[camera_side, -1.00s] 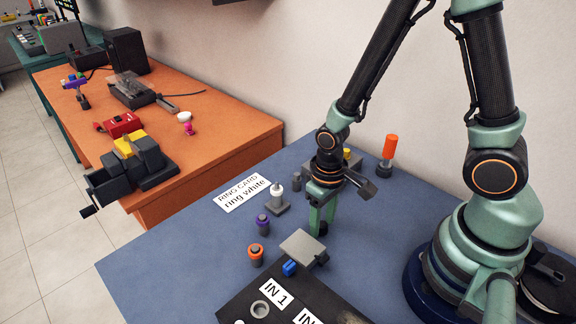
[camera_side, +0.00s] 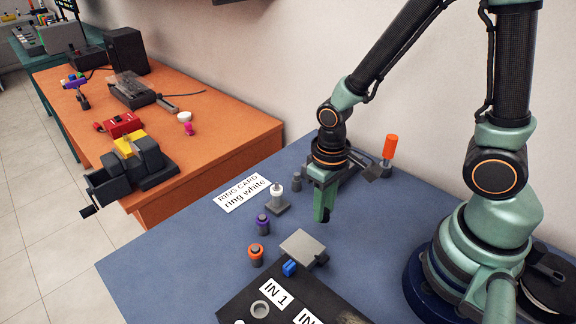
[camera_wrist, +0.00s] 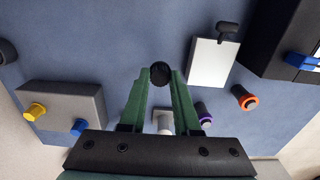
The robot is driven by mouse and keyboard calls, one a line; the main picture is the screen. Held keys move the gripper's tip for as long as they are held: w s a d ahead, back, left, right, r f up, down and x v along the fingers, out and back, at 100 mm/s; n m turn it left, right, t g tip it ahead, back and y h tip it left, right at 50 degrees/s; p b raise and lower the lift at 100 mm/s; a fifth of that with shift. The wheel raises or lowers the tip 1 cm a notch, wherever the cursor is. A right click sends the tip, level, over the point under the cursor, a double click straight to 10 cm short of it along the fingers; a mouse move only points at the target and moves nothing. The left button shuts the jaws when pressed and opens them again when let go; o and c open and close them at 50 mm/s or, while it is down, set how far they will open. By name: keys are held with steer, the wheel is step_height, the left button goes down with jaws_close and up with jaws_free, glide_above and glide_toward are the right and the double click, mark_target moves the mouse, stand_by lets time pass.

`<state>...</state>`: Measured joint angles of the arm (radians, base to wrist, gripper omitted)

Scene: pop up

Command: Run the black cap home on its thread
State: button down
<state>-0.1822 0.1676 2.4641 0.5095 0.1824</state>
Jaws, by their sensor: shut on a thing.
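My gripper (camera_side: 322,216) stands above the blue table, pointing down. It is shut on the black cap (camera_wrist: 160,73), which shows as a dark round shape between the fingertips in the wrist view. In the side view the fingers mostly hide the cap. A white ring (camera_side: 277,190) sits around a thin upright grey post on a grey foot (camera_side: 279,209), left of and behind my gripper. In the wrist view a white part (camera_wrist: 163,121) shows between my fingers, partly hidden. I cannot make out a thread.
A purple-ringed peg (camera_side: 263,223) and an orange-ringed peg (camera_side: 256,252) stand to the left. A grey plate (camera_side: 303,245) lies by the black box (camera_side: 240,300). The white card (camera_side: 242,192) reads "RING CARD ring white". An orange-handled tool (camera_side: 390,150) stands behind.

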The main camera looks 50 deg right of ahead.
steer(key=w+r, duration=0.3)
steer(key=w, duration=0.1)
steer(key=w+a+r, duration=0.1)
steer(key=w+r, duration=0.2)
steer(key=w, duration=0.1)
steer(key=w+r, duration=0.3)
steer(key=w, duration=0.1)
steer(key=shift+a+r, duration=0.2)
steer(key=shift+a, duration=0.2)
steer(key=shift+f, duration=2.35)
steer(key=shift+f, duration=1.15)
